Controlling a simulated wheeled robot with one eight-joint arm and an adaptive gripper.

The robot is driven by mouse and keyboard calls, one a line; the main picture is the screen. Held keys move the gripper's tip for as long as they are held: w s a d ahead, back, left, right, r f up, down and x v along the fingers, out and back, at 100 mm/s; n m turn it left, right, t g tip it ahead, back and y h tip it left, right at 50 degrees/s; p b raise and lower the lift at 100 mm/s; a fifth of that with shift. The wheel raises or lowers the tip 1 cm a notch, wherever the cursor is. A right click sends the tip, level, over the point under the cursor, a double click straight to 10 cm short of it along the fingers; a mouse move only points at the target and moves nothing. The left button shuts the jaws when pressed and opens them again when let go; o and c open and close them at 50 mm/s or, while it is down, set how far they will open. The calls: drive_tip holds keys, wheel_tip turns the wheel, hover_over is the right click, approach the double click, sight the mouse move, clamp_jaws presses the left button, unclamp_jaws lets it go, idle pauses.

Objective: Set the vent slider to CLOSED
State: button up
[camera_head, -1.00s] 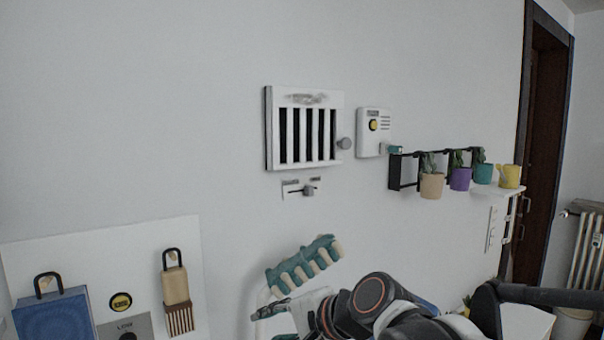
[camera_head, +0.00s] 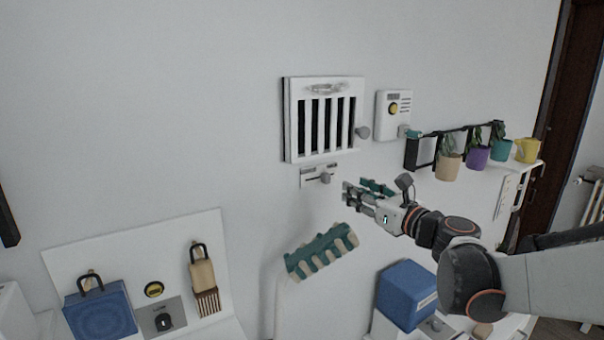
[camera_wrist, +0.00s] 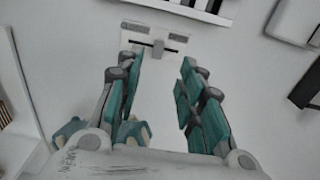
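The vent (camera_head: 325,125) is a white wall unit with dark slots and a grey round knob (camera_head: 362,132) at its right side. Just below it is a small white slider plate with a grey slider knob (camera_head: 325,178).
A rack with potted plants (camera_head: 448,166) is farther right. A teal-and-beige ridged object (camera_head: 322,252) is below the gripper. A blue box (camera_head: 407,292) stands lower right. The wall around the slider is clear.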

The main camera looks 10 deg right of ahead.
sight(328, 176)
drive_tip(key=x, duration=1.1)
drive_tip(key=shift+w+a, duration=0.2)
drive_tip(key=shift+w, duration=0.1)
clamp_jaws()
